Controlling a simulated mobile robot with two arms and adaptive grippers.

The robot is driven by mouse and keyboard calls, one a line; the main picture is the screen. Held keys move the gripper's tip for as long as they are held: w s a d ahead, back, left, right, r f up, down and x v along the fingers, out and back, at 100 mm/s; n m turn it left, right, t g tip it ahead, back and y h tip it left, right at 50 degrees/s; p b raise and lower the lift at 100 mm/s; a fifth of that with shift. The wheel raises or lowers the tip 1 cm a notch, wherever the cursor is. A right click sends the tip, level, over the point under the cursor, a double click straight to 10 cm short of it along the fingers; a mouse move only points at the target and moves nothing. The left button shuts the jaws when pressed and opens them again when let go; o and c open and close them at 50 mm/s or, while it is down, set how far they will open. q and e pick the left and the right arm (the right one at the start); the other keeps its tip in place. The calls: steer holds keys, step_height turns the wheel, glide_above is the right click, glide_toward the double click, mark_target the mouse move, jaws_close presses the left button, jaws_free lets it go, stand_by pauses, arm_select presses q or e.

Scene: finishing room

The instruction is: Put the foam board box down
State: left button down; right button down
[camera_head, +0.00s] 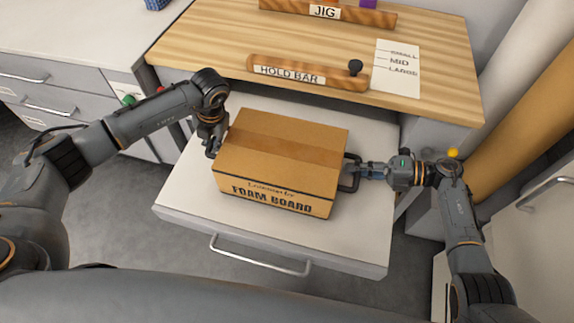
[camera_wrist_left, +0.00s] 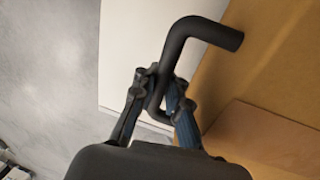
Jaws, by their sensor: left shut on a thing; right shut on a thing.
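The foam board box (camera_head: 280,160) is a brown cardboard box with a tape strip on top and "FOAM BOARD" printed on its front. It is over the pale pull-out shelf (camera_head: 180,205) below the wooden bench; I cannot tell whether its underside touches the shelf. My left gripper (camera_head: 213,148) is at the box's left side, and the left wrist view shows its fingers (camera_wrist_left: 158,105) closed around a black bent handle (camera_wrist_left: 200,35) on the box. My right gripper (camera_head: 362,171) is shut on the black handle (camera_head: 348,173) on the box's right side.
Behind is the wooden bench (camera_head: 230,40) with a "HOLD BAR" (camera_head: 310,73), a "JIG" bar (camera_head: 328,12) and a size card (camera_head: 398,68). The shelf has a front pull handle (camera_head: 260,262). Bare shelf shows left, right and in front of the box.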

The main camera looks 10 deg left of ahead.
arm_select(q)
steer(key=c, duration=1.4)
jaws_free()
steer(key=shift+a, duration=0.4)
arm_select(e)
steer(key=c, duration=1.3)
jaws_free()
steer(key=shift+d+f, duration=0.1)
steer(key=shift+d, duration=0.15)
steer(key=shift+c, duration=0.2)
arm_select(q)
steer(key=shift+o, duration=0.2)
steer(key=shift+d, duration=0.15)
arm_select(e)
steer(key=shift+a, duration=0.1)
arm_select(q)
steer(key=shift+d+r, duration=0.1)
steer(key=v, duration=1.1)
steer(key=shift+r, duration=0.35)
arm_select(e)
steer(key=v, duration=1.2)
steer(key=shift+a, duration=0.1)
